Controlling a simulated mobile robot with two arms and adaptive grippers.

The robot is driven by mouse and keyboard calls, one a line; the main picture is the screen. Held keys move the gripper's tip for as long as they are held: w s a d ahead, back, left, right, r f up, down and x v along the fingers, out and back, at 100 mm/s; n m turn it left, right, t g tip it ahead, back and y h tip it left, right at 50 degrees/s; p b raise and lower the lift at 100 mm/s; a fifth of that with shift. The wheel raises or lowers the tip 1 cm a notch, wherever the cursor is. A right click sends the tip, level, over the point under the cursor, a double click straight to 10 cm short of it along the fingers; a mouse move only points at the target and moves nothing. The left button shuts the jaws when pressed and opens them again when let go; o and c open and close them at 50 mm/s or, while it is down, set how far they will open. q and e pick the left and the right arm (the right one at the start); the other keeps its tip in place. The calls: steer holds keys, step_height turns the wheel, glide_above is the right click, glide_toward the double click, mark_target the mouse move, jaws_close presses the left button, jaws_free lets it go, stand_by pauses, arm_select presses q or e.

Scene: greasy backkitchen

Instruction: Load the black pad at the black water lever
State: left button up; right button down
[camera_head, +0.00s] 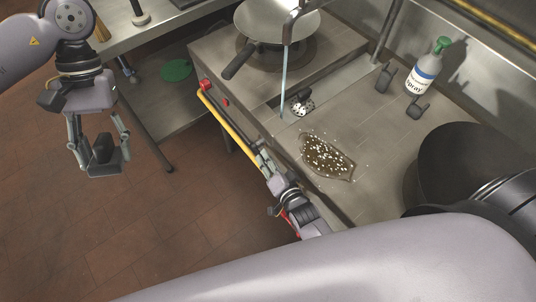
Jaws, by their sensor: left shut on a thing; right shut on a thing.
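My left gripper (102,165) hangs over the floor at the left, shut on a small black block that looks like the black pad (103,147). The block sits between its fingers, clear of the stove. My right gripper (264,162) is at the stove's front edge, shut on the yellow rail (228,122); its fingers hide part of the rail. Two black levers stand at the back of the steel top, one upper (383,78) and one lower (418,108). I cannot tell which is the water lever. Both grippers are apart from them.
A brown greasy patch with white bits (327,157) lies on the steel top. A spray bottle (428,68) and a dark pot (465,165) stand at the right.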

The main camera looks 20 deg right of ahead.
stand_by(0.4)
steer(key=c, duration=1.4)
jaws_free()
steer(key=shift+r, duration=0.1)
steer(key=v, duration=1.2)
